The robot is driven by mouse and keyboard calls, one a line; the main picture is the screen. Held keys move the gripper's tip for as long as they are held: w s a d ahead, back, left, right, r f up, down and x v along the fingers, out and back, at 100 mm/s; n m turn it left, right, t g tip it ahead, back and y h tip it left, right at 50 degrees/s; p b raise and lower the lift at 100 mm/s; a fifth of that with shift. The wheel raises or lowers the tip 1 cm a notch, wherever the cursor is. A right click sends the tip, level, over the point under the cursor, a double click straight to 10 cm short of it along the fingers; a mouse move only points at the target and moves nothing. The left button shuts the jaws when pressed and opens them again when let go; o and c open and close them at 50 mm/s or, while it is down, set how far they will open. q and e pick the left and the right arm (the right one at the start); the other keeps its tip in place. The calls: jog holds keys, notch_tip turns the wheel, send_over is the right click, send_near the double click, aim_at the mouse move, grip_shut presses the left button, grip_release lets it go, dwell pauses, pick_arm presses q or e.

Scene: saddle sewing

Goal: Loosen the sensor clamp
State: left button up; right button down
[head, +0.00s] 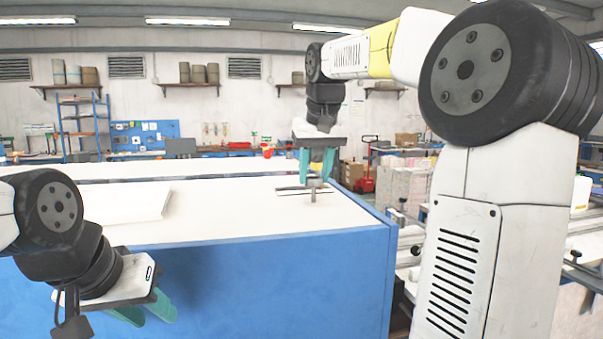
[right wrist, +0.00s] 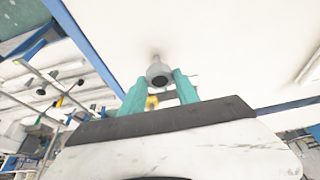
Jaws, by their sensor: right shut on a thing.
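The sensor clamp seems to be the small grey fitting (head: 313,195) standing on the white table top in the head view, with a thin dark bar beside it. In the right wrist view a grey round body (right wrist: 158,72) with a dark end shows at the fingertips, and a small yellow part (right wrist: 152,102) shows between the teal fingers. My right gripper (head: 316,178) points down over the fitting, its fingers apart and closed on it. The exact contact is hard to see. My left gripper (head: 148,316) is low in front of the blue table side, its fingers apart and empty.
The white table top (head: 240,218) is mostly clear, with blue sides and edges. A flat white panel (head: 128,204) lies at its left. A red pallet jack (head: 366,178) and boxes stand beyond its right end. Wall shelves are far back.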

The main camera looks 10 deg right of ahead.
jog(key=n+y, duration=0.1)
jog(key=n, duration=0.2)
jog(key=n+y, duration=0.1)
jog(key=n, duration=0.2)
jog(key=shift+d+n+g, duration=0.15)
jog(key=shift+n+g, duration=0.15)
jog(key=shift+g, duration=0.1)
jog(key=n, duration=0.2)
jog(key=n+g+y, duration=0.1)
jog(key=n, duration=0.2)
jog(key=shift+w+d+g+y, duration=0.1)
jog(key=shift+w+g+y, duration=0.05)
jog(key=shift+g+y, duration=0.15)
jog(key=c, duration=0.9)
grip_release()
jog(key=shift+r, duration=0.1)
jog(key=v, duration=0.7)
jog(key=shift+d+r, duration=0.2)
jog(key=shift+r, duration=0.05)
